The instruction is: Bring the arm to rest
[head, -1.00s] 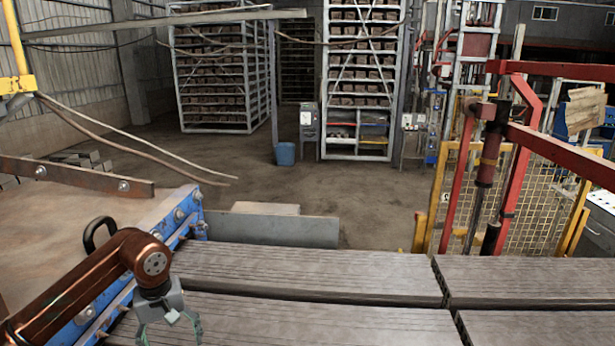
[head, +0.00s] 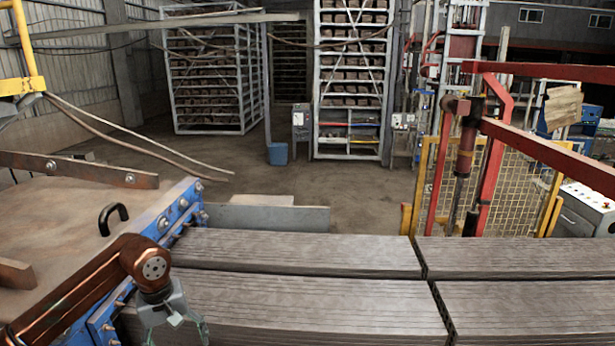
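My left arm is copper-coloured and comes in from the lower left in the head view. Its grey gripper (head: 176,332) points down over the left end of the long grey-brown hollow bricks (head: 300,290). The finger tips are cut off by the bottom edge of the picture. The visible finger parts stand apart, and I see nothing held between them. I cannot tell whether the gripper touches the bricks. My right gripper is not in view.
A blue bolted frame (head: 165,225) runs beside the left ends of the bricks. A black handle (head: 113,218) stands on the surface behind my arm. Red bars (head: 490,150) and a yellow mesh fence (head: 515,195) stand at right. Tall racks (head: 350,80) stand far back.

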